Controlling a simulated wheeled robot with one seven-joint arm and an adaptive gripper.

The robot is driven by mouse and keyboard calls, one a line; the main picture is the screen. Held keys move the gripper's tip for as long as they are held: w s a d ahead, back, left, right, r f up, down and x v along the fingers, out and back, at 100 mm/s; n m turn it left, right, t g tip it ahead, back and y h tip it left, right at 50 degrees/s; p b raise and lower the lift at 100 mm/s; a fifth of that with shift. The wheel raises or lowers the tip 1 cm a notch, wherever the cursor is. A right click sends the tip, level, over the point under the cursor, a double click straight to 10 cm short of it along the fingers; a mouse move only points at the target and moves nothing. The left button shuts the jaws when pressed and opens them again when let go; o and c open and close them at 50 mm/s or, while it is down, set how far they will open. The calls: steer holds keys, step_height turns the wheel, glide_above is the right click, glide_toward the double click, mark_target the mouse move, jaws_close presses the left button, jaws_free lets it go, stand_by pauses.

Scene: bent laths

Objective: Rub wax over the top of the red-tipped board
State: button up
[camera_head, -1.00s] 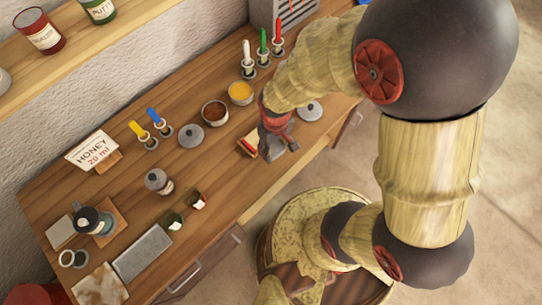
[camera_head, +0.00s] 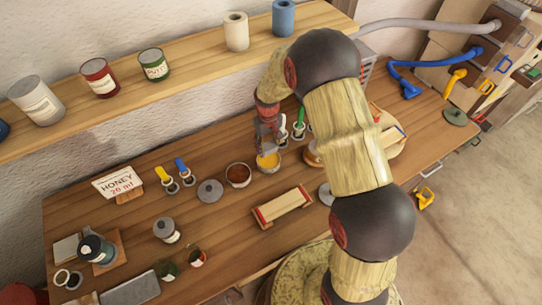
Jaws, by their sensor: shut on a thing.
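The red-tipped board (camera_head: 283,207), a short pale lath with red at its ends, lies on the workbench near its front edge. My gripper (camera_head: 267,143) is above and beside an open tin of yellow stuff (camera_head: 268,163), apart from the board and farther back. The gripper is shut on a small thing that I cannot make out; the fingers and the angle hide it. Whether it touches the yellow stuff I cannot tell. An open tin of dark brown stuff (camera_head: 238,175) stands to the left of the yellow one.
Yellow-handled (camera_head: 163,176) and blue-handled (camera_head: 183,169) tools stand in holders. White and green (camera_head: 300,119) ones stand behind the gripper. A shelf (camera_head: 180,92) runs behind.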

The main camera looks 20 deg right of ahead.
mark_target(269, 160)
steer(key=shift+f+b, duration=1.6)
steer(key=shift+f, duration=1.3)
steer(key=shift+f+b, duration=0.35)
steer(key=shift+f, duration=0.2)
steer(key=shift+r+p, duration=1.9)
steer(key=shift+r, duration=1.6)
